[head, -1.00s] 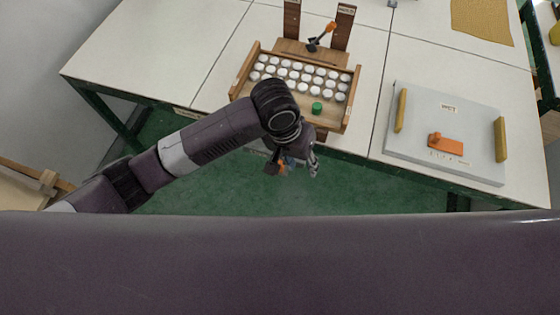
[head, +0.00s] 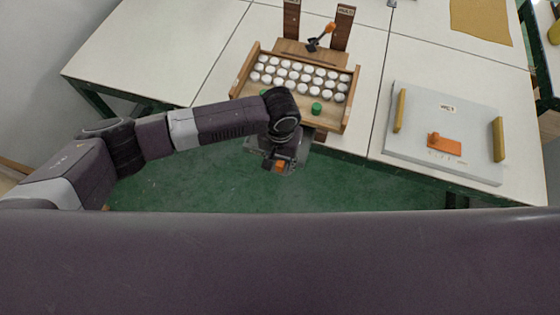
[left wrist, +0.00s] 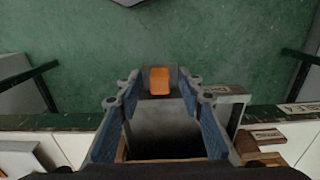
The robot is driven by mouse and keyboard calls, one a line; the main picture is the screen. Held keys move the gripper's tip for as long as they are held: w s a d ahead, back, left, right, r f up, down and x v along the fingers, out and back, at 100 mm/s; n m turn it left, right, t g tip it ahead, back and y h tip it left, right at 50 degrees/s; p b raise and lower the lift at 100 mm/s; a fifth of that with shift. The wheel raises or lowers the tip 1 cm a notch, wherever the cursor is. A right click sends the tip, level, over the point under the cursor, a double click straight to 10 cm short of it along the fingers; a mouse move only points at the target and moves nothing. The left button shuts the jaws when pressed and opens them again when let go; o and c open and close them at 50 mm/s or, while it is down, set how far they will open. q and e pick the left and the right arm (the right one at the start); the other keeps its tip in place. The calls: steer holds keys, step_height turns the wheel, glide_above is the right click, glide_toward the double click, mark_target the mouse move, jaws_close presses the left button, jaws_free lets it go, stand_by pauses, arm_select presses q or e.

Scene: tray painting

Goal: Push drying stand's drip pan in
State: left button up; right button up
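The drying stand (head: 238,86) is a wooden tray-like rack with rows of white round pieces, at the front edge of the white table in the head view. Its grey drip pan (head: 301,152) sticks out below the front edge over the green floor, partly hidden by my arm. An orange tab (head: 280,165) marks the pan's outer end. My left gripper (head: 284,156) is over the pan, mostly hidden by my wrist. In the left wrist view, its blue-padded fingers (left wrist: 158,88) are apart, with the orange tab (left wrist: 160,80) and grey pan surface (left wrist: 165,115) showing between them. Contact is unclear. My right gripper is not in view.
A green knob (head: 316,108) stands on the rack's front. Behind it are two brown upright boards (head: 342,28) and an orange-and-black tool (head: 321,38). A grey board (head: 410,145) with yellow handles lies at the right. The floor (head: 200,180) before the table is clear.

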arm_select(q)
steer(key=shift+f, duration=0.15)
steer(key=shift+c, duration=0.7)
jaws_close()
